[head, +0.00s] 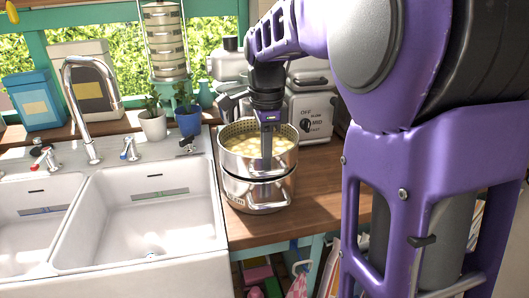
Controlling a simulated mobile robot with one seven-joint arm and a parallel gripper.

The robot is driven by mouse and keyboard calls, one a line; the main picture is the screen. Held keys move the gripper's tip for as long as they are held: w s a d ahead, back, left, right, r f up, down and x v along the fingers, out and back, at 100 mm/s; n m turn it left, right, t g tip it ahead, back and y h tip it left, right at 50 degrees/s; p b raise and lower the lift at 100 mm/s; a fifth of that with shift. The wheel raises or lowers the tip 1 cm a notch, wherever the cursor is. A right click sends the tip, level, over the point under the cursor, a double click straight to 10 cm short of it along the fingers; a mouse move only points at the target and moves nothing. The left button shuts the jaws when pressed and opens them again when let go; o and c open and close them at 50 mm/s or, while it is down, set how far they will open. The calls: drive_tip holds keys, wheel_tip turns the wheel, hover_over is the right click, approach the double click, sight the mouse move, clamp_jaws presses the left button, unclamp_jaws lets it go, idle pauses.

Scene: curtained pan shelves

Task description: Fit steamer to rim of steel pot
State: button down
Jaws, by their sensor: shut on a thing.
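The steamer (237,164) is a shiny steel vessel with a perforated inner wall, holding pale yellow pieces. It is above the steel pot (240,194), which stands on the wooden counter just right of the sink. The two look roughly lined up, with a dark line between them; I cannot tell whether the steamer rests fully on the pot's rim. My gripper (267,162) points down at the steamer's near side and is shut on it. The fingers hide part of the steamer's front wall, and the exact grip point is hard to see.
A white double sink (150,215) with a tall curved tap (88,110) lies to the left. Potted plants (152,124), a stacked tiered carrier (165,42) and a white appliance with a dial (312,115) stand behind. Bare counter (335,195) shows right of the pot.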

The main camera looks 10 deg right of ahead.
drive_tip(key=shift+f, duration=0.5)
idle(0.7)
drive_tip(key=c, duration=0.8)
unclamp_jaws()
drive_tip(key=shift+c, duration=0.2)
drive_tip(key=shift+f, duration=0.1)
wheel_tip(320, 180, up, 18)
drive_tip(key=p, duration=0.3)
drive_tip(key=shift+f, duration=0.25)
